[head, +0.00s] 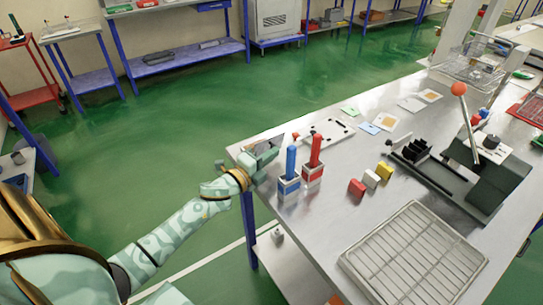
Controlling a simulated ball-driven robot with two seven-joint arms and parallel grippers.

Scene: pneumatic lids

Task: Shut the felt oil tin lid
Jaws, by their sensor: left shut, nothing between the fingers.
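My left gripper (268,156) is at the near left corner of the steel table, fingers together and empty. A thin grey plate (264,143) stands tilted just behind and against it in the picture. It may be the raised lid of the felt oil tin, but the gripper hides what lies under it, so I cannot make out the tin's body. I cannot tell whether the fingers touch the plate. My right gripper is not in view.
A blue-handled (291,160) and a red-handled tool (314,150) stand upright in small holders right of the gripper. A white tray (325,131) lies behind them. Coloured blocks (371,180), a slatted grey tray (412,260) and a dark lever fixture (485,185) stand farther right.

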